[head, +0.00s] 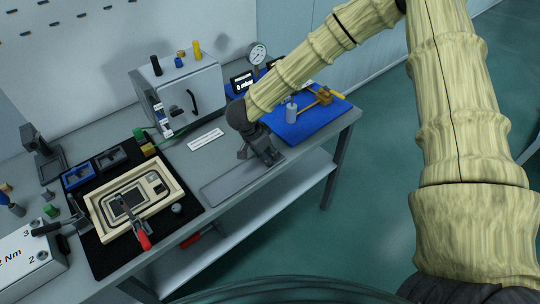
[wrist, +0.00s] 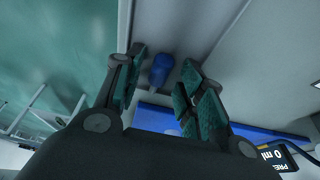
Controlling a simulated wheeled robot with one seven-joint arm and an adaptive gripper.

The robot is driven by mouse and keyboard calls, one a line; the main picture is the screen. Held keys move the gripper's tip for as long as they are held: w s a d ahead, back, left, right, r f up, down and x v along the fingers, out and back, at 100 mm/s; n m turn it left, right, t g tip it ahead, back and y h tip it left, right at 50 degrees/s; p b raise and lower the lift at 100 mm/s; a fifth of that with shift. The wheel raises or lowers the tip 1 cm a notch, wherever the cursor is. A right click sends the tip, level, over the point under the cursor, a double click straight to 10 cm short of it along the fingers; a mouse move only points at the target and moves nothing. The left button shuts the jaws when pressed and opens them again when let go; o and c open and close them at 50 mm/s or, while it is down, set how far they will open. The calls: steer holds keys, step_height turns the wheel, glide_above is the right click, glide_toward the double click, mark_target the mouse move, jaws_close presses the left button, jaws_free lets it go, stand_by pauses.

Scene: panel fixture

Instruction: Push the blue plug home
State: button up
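In the wrist view a blue plug-like cylinder (wrist: 160,70) shows between the fingers of my gripper (wrist: 163,72), with visible gaps on both sides. The gripper is open. In the head view the gripper (head: 262,152) is low over the bench, right of the grey cabinet; the cylinder there is hidden. A short blue cylinder (head: 178,62) also stands on top of the grey cabinet (head: 190,95), between a taller black one (head: 156,66) and a yellow one (head: 196,48). I cannot tell which blue piece is the task's plug.
A blue mat (head: 310,125) with a mallet (head: 318,99) lies right of the gripper, a gauge (head: 257,54) behind it. A cream frame (head: 100,205) with a red-handled clamp (head: 141,235) sits left on a black mat (head: 110,262).

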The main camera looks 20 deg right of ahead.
jaws_close()
steer(key=shift+r, duration=0.2)
steer(key=shift+r+p, duration=2.85)
steer(key=shift+p, duration=0.15)
